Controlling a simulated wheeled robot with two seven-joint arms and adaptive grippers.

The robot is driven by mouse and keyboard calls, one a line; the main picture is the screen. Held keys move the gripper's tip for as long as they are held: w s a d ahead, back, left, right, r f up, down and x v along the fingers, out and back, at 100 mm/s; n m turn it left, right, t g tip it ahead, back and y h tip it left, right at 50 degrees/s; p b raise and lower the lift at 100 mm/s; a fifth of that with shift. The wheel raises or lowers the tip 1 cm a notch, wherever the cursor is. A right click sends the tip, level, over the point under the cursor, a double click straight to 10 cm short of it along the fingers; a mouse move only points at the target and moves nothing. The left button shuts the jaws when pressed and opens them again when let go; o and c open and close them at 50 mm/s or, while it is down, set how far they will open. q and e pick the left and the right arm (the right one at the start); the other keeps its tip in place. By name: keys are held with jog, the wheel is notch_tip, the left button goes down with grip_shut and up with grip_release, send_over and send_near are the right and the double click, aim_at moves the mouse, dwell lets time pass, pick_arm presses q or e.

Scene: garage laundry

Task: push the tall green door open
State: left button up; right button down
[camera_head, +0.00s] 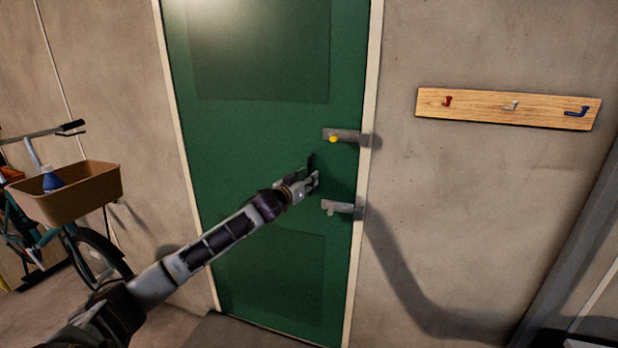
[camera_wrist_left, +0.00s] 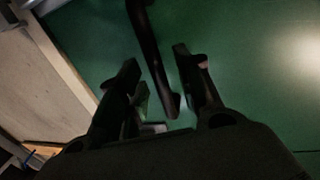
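The tall green door (camera_head: 260,150) stands shut in its pale frame. Two grey metal fittings sit at its right edge: an upper one (camera_head: 345,136) with a yellow knob (camera_head: 333,139), and a lower one (camera_head: 338,207). My left gripper (camera_head: 314,179) is in front of the door, between the heights of these fittings and left of them. A dark bar (camera_head: 310,161) shows just above its fingertips. In the left wrist view, the fingers (camera_wrist_left: 158,80) are apart, with the dark bar (camera_wrist_left: 155,60) between them and the green door (camera_wrist_left: 250,60) behind. Contact cannot be told.
A wooden hook board (camera_head: 508,108) hangs on the wall right of the door. A bicycle (camera_head: 90,255) with a brown basket (camera_head: 70,193) holding a blue bottle (camera_head: 52,179) stands at the left. Some floor (camera_head: 165,325) is clear before the door.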

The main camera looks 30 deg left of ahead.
pick_arm(q)
jog(key=shift+w, duration=0.7)
grip_shut()
